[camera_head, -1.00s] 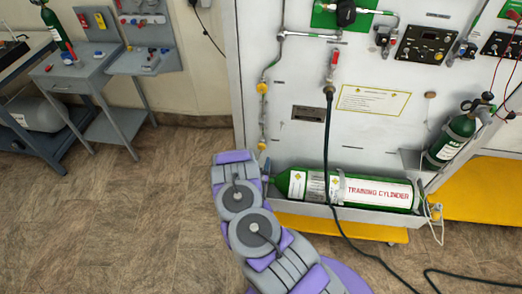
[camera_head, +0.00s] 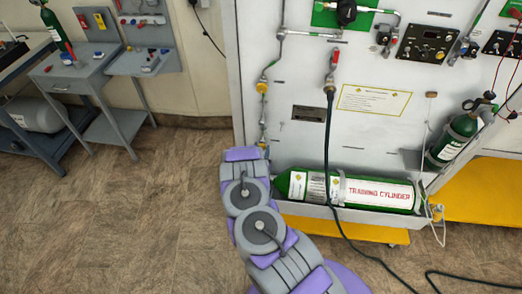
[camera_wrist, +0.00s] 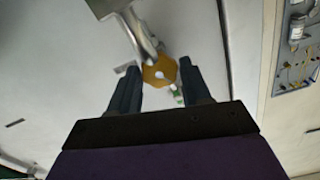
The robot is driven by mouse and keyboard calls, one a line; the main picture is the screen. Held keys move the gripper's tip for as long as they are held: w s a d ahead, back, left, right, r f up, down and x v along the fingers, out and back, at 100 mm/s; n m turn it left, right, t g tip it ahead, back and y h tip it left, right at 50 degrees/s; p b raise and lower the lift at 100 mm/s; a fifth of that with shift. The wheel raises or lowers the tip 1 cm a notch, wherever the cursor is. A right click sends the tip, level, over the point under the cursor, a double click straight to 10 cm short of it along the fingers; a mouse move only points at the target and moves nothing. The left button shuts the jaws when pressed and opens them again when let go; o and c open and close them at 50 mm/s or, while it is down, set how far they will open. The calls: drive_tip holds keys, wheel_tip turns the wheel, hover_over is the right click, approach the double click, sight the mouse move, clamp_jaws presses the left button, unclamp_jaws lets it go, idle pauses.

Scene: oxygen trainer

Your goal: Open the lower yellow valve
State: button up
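The lower yellow valve (camera_wrist: 160,71) shows in the wrist view as a yellow-orange knob with a pale centre, in front of the pale panel. My gripper (camera_wrist: 159,84) is open, with one dark finger on each side of the valve and gaps between. I cannot tell how deep the valve sits between the fingertips. In the head view my arm reaches the foot of the vertical pipe and largely hides the lower valve. The upper yellow valve (camera_head: 262,87) is higher on the same pipe.
A metal pipe (camera_wrist: 138,34) runs close to the valve in the wrist view. A green training cylinder (camera_head: 350,190) lies in a tray right of my arm. A dark hose (camera_head: 328,130) hangs in front of the panel. The floor to the left is clear.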

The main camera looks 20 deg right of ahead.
drive_tip(key=c, duration=0.7)
drive_tip(key=shift+o, duration=0.2)
drive_tip(key=shift+p, duration=0.3)
drive_tip(key=shift+w+a+n+p, duration=0.1)
drive_tip(key=shift+n+p, duration=1.3)
drive_tip(key=shift+n, duration=0.45)
drive_tip(key=shift+a+n+p, duration=0.1)
drive_tip(key=shift+n+p, duration=1.25)
drive_tip(key=shift+n, duration=0.5)
drive_tip(key=o, duration=1.1)
drive_tip(key=shift+c, duration=0.2)
